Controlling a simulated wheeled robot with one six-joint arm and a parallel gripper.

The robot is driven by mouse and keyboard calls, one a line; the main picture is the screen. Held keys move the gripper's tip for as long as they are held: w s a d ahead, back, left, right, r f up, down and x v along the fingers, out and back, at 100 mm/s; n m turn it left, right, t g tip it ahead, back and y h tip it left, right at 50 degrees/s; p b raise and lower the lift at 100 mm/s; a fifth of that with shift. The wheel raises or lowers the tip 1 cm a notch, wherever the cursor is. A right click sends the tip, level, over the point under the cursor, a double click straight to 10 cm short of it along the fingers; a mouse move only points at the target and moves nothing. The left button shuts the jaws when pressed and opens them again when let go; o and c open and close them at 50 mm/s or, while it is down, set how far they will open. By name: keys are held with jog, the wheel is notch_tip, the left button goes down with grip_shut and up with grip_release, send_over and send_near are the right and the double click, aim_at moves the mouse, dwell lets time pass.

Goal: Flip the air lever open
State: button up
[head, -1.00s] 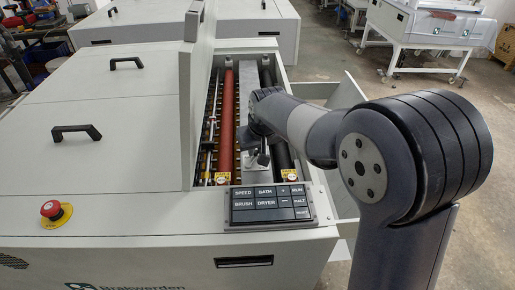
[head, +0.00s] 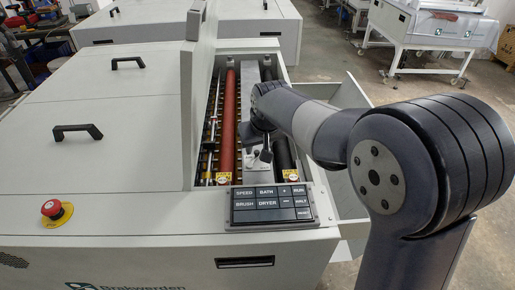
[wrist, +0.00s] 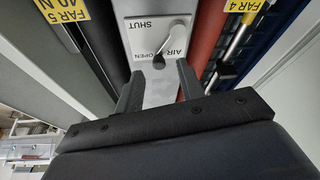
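The air lever (wrist: 158,62) shows in the wrist view as a black-tipped handle on a white plate (wrist: 157,33) marked AIR, OPEN and SHUT, upside down in this view. Its tip lies by the word OPEN. My gripper (wrist: 159,84) is open, its two dark fingers apart, with the lever tip just beyond and between them. Nothing is held, and I cannot tell whether a finger touches the lever. In the head view my gripper (head: 263,152) is over the roller bay beside the red roller, and the lever is not clear there.
A red roller (head: 228,120) and a black roller (head: 283,150) flank the bay. A raised grey cover (head: 190,110) stands at its left. A button panel (head: 270,206) lies in front, with a red emergency stop (head: 52,208) at the left.

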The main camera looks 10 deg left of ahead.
jog(key=v, duration=0.9)
jog(key=shift+b, duration=0.45)
jog(key=p+x, duration=0.1)
jog(key=x, duration=0.9)
jog(key=shift+w+f, duration=0.1)
jog(key=shift+f, duration=0.4)
jog(key=shift+d+m, duration=0.1)
jog(key=shift+m, duration=0.5)
jog(key=shift+n, duration=0.3)
